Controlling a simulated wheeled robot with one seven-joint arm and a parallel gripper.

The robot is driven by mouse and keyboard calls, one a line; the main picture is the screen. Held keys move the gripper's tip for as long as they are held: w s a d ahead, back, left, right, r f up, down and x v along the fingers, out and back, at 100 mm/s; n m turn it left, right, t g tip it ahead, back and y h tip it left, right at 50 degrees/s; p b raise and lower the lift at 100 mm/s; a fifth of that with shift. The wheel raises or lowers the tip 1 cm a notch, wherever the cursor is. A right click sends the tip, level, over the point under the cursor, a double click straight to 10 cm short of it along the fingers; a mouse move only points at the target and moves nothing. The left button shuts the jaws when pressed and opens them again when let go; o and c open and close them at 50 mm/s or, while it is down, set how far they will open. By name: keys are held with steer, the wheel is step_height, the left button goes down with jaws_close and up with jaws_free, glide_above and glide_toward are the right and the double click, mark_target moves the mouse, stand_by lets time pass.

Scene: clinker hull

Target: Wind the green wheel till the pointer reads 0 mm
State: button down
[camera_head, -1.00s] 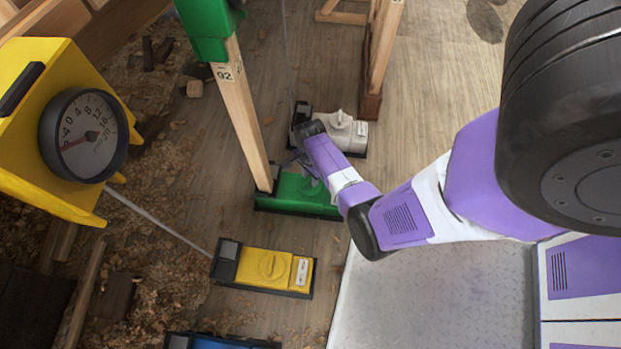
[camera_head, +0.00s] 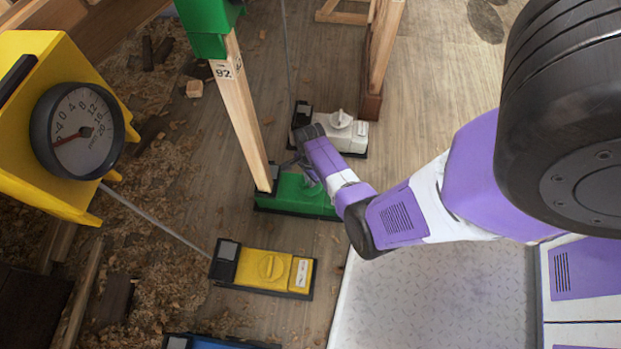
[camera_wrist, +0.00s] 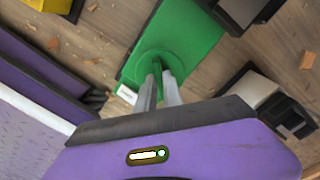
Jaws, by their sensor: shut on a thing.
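The green unit (camera_head: 290,197) sits on the plank floor with a wooden post (camera_head: 243,110) marked 92 at its end. A green box (camera_head: 208,28) tops the post; no dial face of it shows. In the wrist view the green wheel (camera_wrist: 140,68) is a round disc with a raised grip. My gripper (camera_wrist: 161,78) is shut on the wheel's grip; in the head view my arm hides the wheel. A round dial (camera_head: 78,132) on a yellow housing (camera_head: 45,75) at left has a red pointer (camera_head: 66,139) pointing left, near the scale's low end, below 0.
A yellow unit (camera_head: 265,270) with its own knob lies nearer, a blue one (camera_head: 215,342) at the bottom edge. A white unit (camera_head: 343,133) stands just beyond the green one. Wooden posts rise behind. Wood chips and offcuts litter the left.

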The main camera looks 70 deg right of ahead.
steer(key=shift+r+m+p, duration=0.2)
steer(key=shift+m+p, duration=0.5)
steer(key=shift+m, duration=0.3)
steer(key=shift+f+m+p, duration=0.2)
steer(key=shift+m+p, duration=0.2)
steer(key=shift+m, duration=0.7)
steer(key=c, duration=1.5)
jaws_free()
steer(key=shift+r+p, duration=2.4)
steer(key=shift+r, duration=1.5)
